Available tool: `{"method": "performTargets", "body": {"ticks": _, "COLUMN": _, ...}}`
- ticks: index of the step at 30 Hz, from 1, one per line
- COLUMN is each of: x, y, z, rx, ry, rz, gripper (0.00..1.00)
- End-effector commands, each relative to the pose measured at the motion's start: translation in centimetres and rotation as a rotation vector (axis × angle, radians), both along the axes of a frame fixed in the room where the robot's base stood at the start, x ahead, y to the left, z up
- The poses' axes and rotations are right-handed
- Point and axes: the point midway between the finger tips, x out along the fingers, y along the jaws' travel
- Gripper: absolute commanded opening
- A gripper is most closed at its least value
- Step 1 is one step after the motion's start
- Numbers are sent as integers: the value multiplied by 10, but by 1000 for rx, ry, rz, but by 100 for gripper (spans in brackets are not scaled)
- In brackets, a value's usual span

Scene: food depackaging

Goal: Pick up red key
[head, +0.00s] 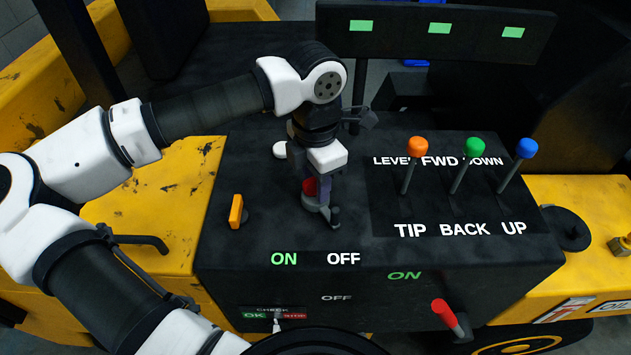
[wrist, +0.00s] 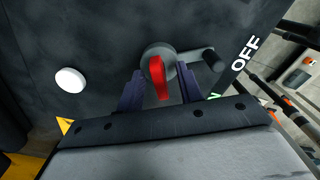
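The red key (head: 310,187) stands in a round grey switch (wrist: 150,53) on the dark console. In the wrist view the red key (wrist: 158,80) shows upright between the two dark fingers of my gripper (wrist: 160,76). A gap shows on each side of the key, so the fingers are open and do not touch it. In the head view my gripper (head: 320,190) points down over the switch and partly hides the key. A dark lever arm (wrist: 198,56) extends from the switch to the right in the wrist view.
An orange switch (head: 236,211) sits left on the console (head: 230,245). Orange, green and blue knobbed levers (head: 475,146) stand to the right. A red-tipped lever (head: 446,313) is at the front. A white round button (wrist: 70,80) lies left of the key in the wrist view.

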Motion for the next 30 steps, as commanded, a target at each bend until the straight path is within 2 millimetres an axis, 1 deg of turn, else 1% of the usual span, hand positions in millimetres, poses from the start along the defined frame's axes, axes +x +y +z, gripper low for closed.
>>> {"method": "performTargets", "body": {"ticks": 2, "x": 0, "y": 0, "z": 0, "rx": 0, "ry": 0, "rz": 0, "gripper": 35}}
{"method": "performTargets", "body": {"ticks": 10, "x": 0, "y": 0, "z": 0, "rx": 0, "ry": 0, "rz": 0, "gripper": 0}}
{"method": "performTargets", "body": {"ticks": 19, "x": 0, "y": 0, "z": 1, "rx": 0, "ry": 0, "rz": 1, "gripper": 0}}
{"method": "performTargets", "body": {"ticks": 23, "x": 1, "y": 0, "z": 4, "rx": 1, "ry": -2, "rz": 1, "gripper": 0}}
{"method": "performTargets", "body": {"ticks": 26, "x": 1, "y": 1, "z": 12, "rx": 1, "ry": -2, "rz": 2, "gripper": 0}}
{"method": "performTargets", "body": {"ticks": 30, "x": 1, "y": 0, "z": 33, "rx": 1, "ry": -4, "rz": 2, "gripper": 0}}
